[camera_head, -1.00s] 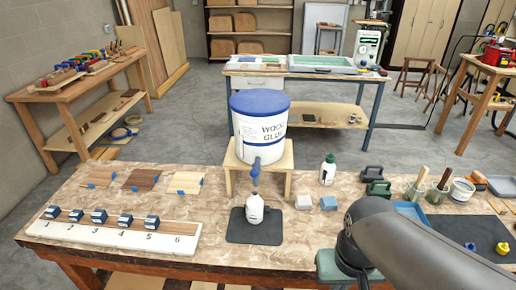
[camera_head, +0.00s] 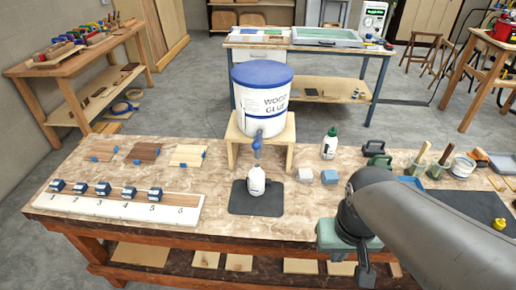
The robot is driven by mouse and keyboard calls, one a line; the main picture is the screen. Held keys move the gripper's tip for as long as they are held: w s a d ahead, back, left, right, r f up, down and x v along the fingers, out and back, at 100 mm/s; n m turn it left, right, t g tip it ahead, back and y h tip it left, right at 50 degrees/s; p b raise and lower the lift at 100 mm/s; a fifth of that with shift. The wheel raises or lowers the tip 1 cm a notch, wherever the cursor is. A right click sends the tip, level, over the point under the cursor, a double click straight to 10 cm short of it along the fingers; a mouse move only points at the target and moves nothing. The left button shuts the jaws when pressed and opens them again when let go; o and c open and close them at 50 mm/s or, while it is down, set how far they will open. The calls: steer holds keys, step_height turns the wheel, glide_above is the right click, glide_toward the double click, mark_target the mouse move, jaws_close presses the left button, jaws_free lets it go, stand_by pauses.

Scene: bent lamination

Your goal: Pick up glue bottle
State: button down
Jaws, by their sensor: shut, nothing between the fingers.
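A second white bottle with a dark green cap (camera_head: 329,146) stands farther right, behind two small blocks. My gripper (camera_head: 366,272) hangs at the lower right, at the bench's front edge, partly hidden by my arm. It looks shut and empty, well apart from both bottles. Its fingertips are small and dark here.
The bucket rests on a wooden stand (camera_head: 232,150). A numbered white rack (camera_head: 110,206) with blue-clamped pieces lies at left. Brush cups (camera_head: 415,165) stand at right.

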stand_by(0.4)
steer(key=shift+c, duration=2.3)
jaws_free()
